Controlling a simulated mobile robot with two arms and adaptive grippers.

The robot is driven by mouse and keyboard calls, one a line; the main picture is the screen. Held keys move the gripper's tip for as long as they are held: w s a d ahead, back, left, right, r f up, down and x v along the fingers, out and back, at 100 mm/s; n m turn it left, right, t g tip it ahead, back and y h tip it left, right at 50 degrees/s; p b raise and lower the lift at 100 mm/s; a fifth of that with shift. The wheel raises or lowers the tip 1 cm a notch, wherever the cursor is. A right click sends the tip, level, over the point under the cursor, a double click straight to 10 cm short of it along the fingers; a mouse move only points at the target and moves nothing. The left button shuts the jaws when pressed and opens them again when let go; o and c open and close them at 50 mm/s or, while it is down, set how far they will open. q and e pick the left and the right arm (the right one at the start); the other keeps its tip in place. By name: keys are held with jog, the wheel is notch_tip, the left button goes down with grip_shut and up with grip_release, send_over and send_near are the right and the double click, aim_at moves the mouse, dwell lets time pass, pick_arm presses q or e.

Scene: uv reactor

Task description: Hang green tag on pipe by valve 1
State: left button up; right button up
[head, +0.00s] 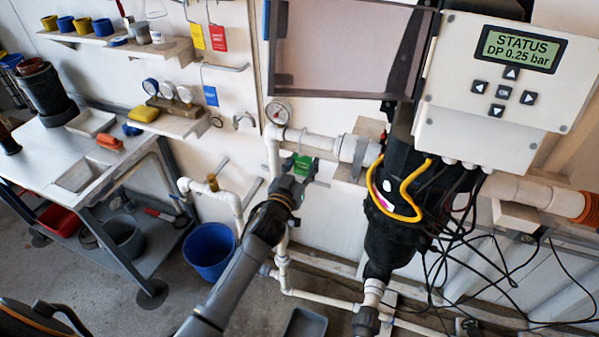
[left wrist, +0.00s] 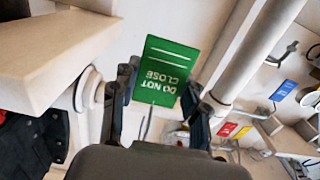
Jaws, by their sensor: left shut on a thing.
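My left gripper (head: 302,177) is shut on the green tag (head: 303,163), in front of the white pipe (head: 314,143) in the head view. In the left wrist view the green tag (left wrist: 166,68) stands between the two dark fingers of my left gripper (left wrist: 163,102). Its words "DO NOT CLOSE" appear upside down there. A thin wire shows below the tag. A white pipe (left wrist: 255,45) runs diagonally just right of the tag. I cannot tell whether the tag touches any pipe. No label marks valve 1. My right gripper is not in view.
Yellow (head: 196,36), red (head: 217,38) and blue (head: 211,95) tags hang on the wall. A pressure gauge (head: 277,112) sits above the pipe. The black housing (head: 392,225) with cables and the status box (head: 505,85) are at right. A blue bucket (head: 209,250) stands below.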

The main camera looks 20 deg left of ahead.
pick_arm(q)
jog(key=shift+w+f+b, duration=1.45)
jog(key=shift+w+b, duration=0.25)
jog(key=shift+b, duration=0.15)
jog(key=o, duration=1.1)
